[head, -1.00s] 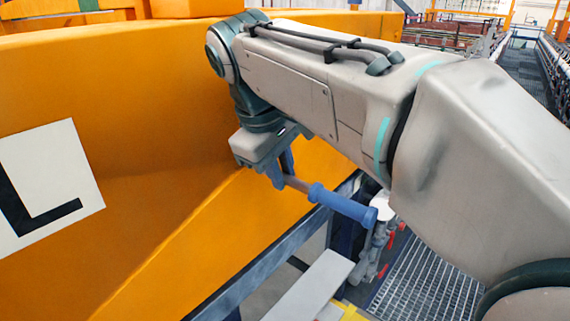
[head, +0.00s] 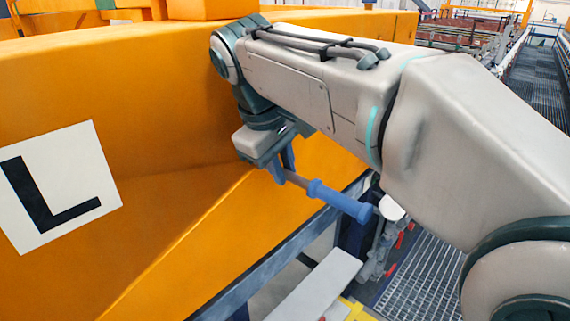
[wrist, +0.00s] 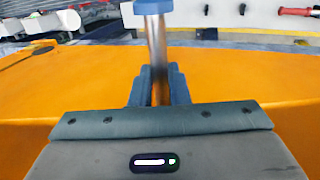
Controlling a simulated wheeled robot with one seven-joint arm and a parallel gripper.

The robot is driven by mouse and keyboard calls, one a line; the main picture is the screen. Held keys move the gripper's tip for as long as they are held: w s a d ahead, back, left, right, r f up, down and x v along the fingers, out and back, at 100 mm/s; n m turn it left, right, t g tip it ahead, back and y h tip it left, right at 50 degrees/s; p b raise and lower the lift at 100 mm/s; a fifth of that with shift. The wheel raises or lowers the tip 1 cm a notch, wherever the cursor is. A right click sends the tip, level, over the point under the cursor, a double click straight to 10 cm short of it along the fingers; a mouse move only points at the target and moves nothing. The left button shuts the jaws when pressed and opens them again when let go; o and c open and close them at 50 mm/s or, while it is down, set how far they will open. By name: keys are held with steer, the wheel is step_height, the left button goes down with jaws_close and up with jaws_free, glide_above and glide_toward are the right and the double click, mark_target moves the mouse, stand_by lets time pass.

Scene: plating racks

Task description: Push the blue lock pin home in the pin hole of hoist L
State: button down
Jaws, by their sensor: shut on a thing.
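The blue lock pin (head: 342,200) has a blue grip and a bare metal shaft. It slants down to the right in the head view, beside the orange hoist L (head: 190,215), marked by a white plate with a black L (head: 60,188). My gripper (head: 286,168) is shut on the shaft, close to the hoist's orange side. In the wrist view the shaft (wrist: 156,50) stands between the fingers (wrist: 153,88), with a blue part (wrist: 153,6) at the top edge. The pin hole is not visible in either view, so I cannot tell whether the pin's tip is in it.
Below the pin are a pale flat bar (head: 318,287) and a grey upright fitting (head: 378,250) with red parts. A grated walkway (head: 428,280) lies at lower right. My arm covers much of the upper right. Red racks (head: 462,35) stand far back.

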steer(key=shift+w+a+r+p, duration=0.15)
steer(key=shift+w+a+p, duration=0.5)
steer(key=shift+a, duration=0.25)
steer(key=c, duration=1.3)
jaws_free()
steer(key=v, duration=1.3)
steer(key=shift+r, duration=0.35)
steer(key=shift+s, duration=0.1)
